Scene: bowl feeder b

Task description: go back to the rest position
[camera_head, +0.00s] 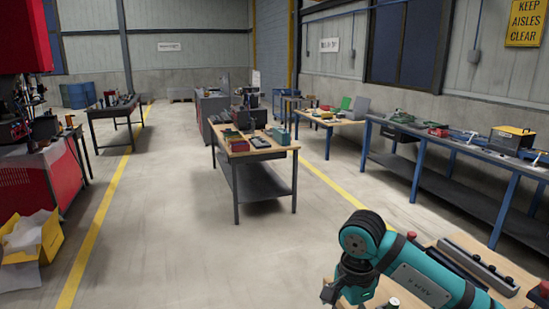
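A teal arm (420,274) with black joints, which I take to be my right arm, comes in from the bottom right. It bends at a round black joint and turns down at its left end. The dark parts of my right gripper (343,293) are at the bottom edge, partly hidden and cut off. I cannot see whether its fingers are apart, or anything held in them. My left arm and gripper are out of view.
A wooden table top (455,287) with a grey rail (478,262) lies under and beside the arm. A blue-legged bench (455,143) runs along the right wall. A workbench (262,155) stands mid-room. A yellow box (47,240) sits at left. The floor (190,235) is clear.

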